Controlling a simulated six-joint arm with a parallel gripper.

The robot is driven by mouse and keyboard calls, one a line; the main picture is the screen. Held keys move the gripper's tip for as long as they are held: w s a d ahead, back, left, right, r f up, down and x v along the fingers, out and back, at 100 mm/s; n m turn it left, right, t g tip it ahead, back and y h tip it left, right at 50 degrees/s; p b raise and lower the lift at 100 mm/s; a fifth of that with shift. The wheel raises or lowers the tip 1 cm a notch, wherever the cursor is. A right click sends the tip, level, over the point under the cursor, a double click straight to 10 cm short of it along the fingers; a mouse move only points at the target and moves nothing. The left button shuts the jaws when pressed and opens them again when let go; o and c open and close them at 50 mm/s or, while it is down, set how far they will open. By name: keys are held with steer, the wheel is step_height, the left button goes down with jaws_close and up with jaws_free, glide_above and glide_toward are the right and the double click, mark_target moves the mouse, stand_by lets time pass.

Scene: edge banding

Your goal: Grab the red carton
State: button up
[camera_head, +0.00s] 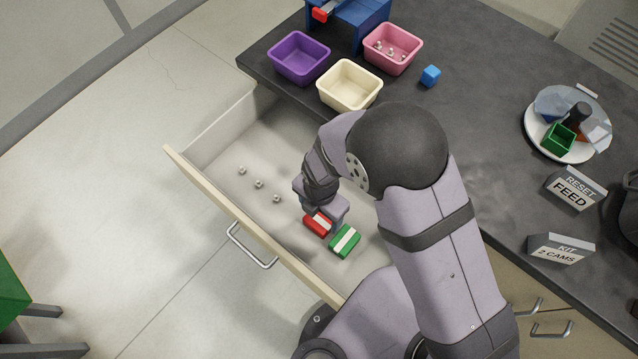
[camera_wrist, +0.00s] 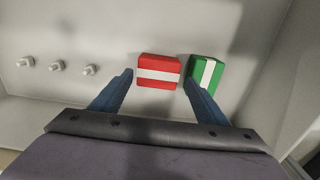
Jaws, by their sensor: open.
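The red carton (camera_head: 318,223) with a white band lies on the floor of the open drawer (camera_head: 222,157). In the wrist view the red carton (camera_wrist: 158,71) sits just beyond and between the two blue fingertips. My gripper (camera_wrist: 158,78) is open, with one finger to the left of the red carton and the other to its right. In the head view my gripper (camera_head: 321,213) is over the carton and partly hides it. I cannot tell whether the fingers touch it.
A green carton (camera_head: 345,241) with a white band lies close to the right of the red one; the right finger is near the gap. Several small metal pieces (camera_head: 259,184) lie to the left. Bins, including a cream bin (camera_head: 349,87), stand on the dark counter (camera_head: 480,85).

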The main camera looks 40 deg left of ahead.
mark_target(319, 219)
steer(key=shift+a+f+p, duration=0.15)
steer(key=shift+f+p, duration=0.45)
steer(key=shift+f, duration=2.1)
steer(key=shift+c, duration=0.3)
steer(key=c, duration=0.8)
